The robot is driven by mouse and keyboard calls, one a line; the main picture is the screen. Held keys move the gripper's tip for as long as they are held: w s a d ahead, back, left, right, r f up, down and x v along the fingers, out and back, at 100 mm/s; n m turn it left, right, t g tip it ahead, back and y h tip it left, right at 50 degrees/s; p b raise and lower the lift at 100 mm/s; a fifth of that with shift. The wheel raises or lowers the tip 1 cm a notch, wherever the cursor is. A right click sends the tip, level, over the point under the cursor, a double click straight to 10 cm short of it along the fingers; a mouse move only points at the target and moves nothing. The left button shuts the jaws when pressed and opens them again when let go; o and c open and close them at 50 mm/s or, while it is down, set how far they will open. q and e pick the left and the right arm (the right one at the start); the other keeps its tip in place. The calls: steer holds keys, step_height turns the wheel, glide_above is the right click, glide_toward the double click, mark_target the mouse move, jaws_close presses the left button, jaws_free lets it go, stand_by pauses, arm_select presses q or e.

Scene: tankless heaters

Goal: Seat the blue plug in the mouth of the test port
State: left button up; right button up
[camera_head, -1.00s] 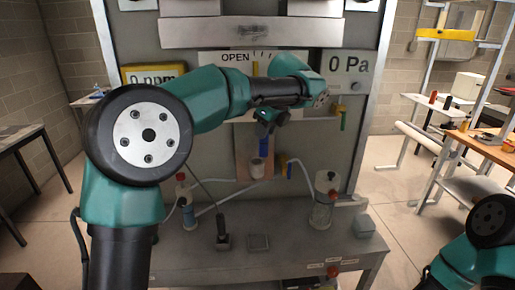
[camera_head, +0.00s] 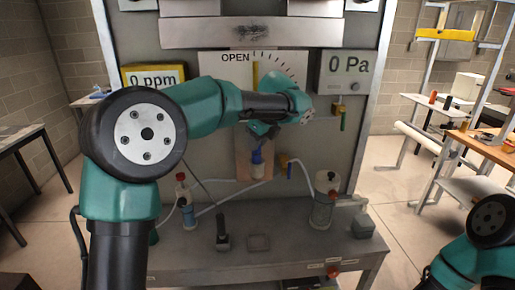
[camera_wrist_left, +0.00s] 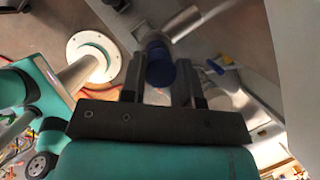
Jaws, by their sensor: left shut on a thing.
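The blue plug (camera_head: 257,157) is upright below my left gripper (camera_head: 262,133), in front of the panel. In the left wrist view the plug (camera_wrist_left: 159,65) sits between the two dark fingers of my left gripper (camera_wrist_left: 157,78), which is shut on it. The pale test port (camera_head: 258,172) stands directly under the plug, and the plug's lower end meets its mouth. I cannot tell how deep the plug sits. A grey metal tube (camera_wrist_left: 182,24) lies just beyond the plug in the wrist view. My right gripper is out of view.
A black-handled tool (camera_head: 222,232) stands at the bench front. The dial panel is behind.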

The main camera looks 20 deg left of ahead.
arm_select(q)
steer(key=shift+f, duration=1.2)
steer(key=shift+f, duration=0.15)
steer(key=o, duration=0.9)
steer(key=v, duration=1.2)
